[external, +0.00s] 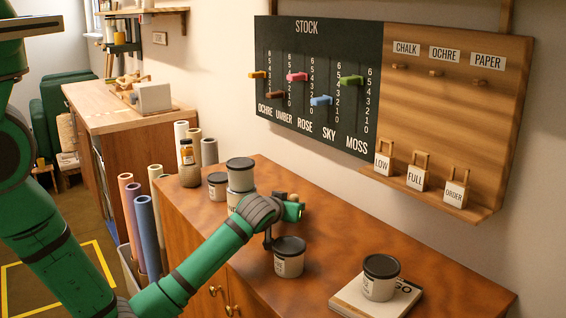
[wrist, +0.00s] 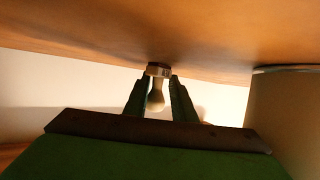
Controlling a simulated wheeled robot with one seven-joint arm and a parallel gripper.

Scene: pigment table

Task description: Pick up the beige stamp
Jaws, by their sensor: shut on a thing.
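The beige stamp (wrist: 156,99) is between the two fingers of my gripper (wrist: 161,86) in the wrist view, where the table appears at the top. It has a pale rounded handle and a wider, darker base (wrist: 158,70) towards the table. My gripper is shut on it. I cannot tell whether the base touches the table. In the external view my gripper (external: 291,209) is low over the brown cabinet top (external: 340,238), behind a dark-lidded jar (external: 289,257). The stamp is not clearly made out there.
Stacked jars (external: 240,175) and another jar (external: 217,186) stand left of my gripper. A jar (external: 380,278) stands on a white book (external: 350,299) at the right. A pale container (wrist: 287,120) is close on the right in the wrist view. The stock board (external: 318,90) hangs behind.

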